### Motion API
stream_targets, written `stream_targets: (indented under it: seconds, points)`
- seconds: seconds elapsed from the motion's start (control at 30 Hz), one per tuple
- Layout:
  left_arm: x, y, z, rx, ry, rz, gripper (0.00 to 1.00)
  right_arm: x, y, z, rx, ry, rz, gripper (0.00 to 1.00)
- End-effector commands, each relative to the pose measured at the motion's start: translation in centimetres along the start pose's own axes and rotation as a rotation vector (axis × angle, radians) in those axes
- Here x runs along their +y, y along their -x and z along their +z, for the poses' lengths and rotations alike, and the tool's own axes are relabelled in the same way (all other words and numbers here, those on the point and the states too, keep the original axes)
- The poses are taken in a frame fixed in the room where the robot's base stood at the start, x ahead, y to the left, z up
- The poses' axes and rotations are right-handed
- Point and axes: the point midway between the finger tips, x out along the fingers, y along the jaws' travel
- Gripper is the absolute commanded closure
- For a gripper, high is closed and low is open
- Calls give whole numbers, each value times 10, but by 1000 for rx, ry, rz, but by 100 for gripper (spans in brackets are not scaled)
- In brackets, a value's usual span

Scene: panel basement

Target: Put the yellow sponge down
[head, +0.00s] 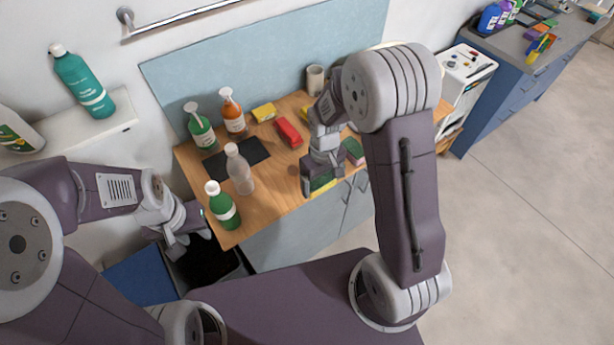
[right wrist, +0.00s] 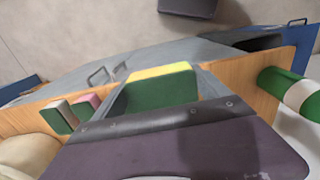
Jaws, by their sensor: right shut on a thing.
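The yellow sponge, with a thick green layer, shows in the head view (head: 322,184) and in the right wrist view (right wrist: 160,88). My right gripper (head: 318,182) is shut on it at the front edge of the wooden worktop (head: 265,185). The gripper hides part of the sponge. I cannot tell whether the sponge touches the wood. My left gripper (head: 178,245) hangs at the left, beside the worktop's left end and above a dark bin. Its fingers are too small and overlapped to judge.
A green bottle (head: 222,205), a clear bottle (head: 239,170) and two pump bottles stand on the worktop's left. A red block (head: 289,133) and a yellow block (head: 264,112) lie behind. A green-and-pink sponge (head: 353,151) lies right of my right gripper. A black mat (head: 238,158) lies among the bottles.

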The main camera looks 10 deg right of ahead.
Motion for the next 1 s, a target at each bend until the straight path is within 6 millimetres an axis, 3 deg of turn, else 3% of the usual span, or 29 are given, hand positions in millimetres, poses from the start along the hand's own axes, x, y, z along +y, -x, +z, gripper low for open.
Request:
stream_targets:
  seconds: [0.13,0.3,0.5,0.73,1.0]
  points:
    - [0,14,-2,0,0,0,64,4,-22,-41,-3,1,-1,59]
    - [0,18,-2,0,0,0,64,7,-40,-68,-1,1,0,59]
    - [0,20,-2,0,0,0,64,7,-46,-73,-2,0,-1,59]
    - [1,31,-4,0,0,0,64,7,-81,-72,-3,0,-1,59]
    - [1,29,-3,0,0,0,64,8,-85,-73,0,0,0,59]
